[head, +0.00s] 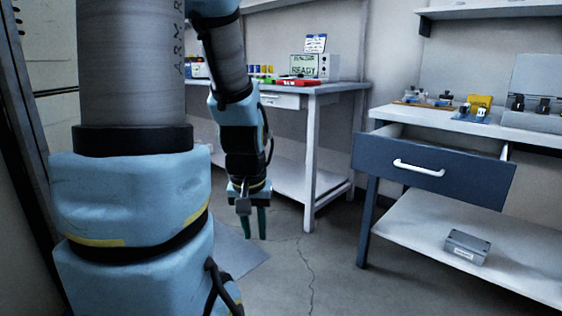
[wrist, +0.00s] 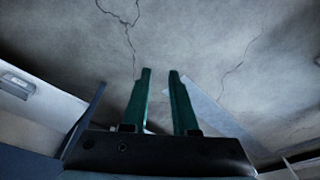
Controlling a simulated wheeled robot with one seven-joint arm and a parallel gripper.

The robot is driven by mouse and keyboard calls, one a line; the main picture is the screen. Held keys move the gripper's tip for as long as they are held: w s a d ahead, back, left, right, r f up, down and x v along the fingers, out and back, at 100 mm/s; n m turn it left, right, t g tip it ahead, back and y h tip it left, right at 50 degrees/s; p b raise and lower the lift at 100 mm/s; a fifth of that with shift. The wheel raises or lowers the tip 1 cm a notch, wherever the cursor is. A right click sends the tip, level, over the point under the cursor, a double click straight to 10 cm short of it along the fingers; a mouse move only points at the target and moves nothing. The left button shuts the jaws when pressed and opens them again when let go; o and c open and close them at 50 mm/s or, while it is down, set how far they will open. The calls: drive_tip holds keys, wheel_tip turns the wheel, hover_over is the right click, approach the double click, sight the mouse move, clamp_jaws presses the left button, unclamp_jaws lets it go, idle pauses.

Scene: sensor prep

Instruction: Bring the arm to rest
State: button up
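My gripper (head: 254,223) hangs pointing down in the head view, above the open floor in front of the white workbench. In the wrist view my gripper (wrist: 160,72) shows its two green fingers apart, with a narrow gap between them. Nothing is between the fingers; only the cracked grey floor (wrist: 210,50) is behind them. My arm is bent, with its large blue and grey links filling the left of the head view.
A blue drawer (head: 435,171) stands pulled out of the right bench. A small grey box (head: 467,247) lies on that bench's lower shelf. The white workbench (head: 330,88) behind my gripper holds a red tray (head: 300,83) and a READY display box (head: 305,66).

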wheel_tip(320, 180, up, 30)
drive_tip(key=s+a+p, duration=0.1)
drive_tip(key=p, duration=2.9)
drive_tip(key=shift+s+r+g, duration=0.15)
drive_tip(key=shift+s+g, duration=0.15)
drive_tip(key=shift+s, duration=0.05)
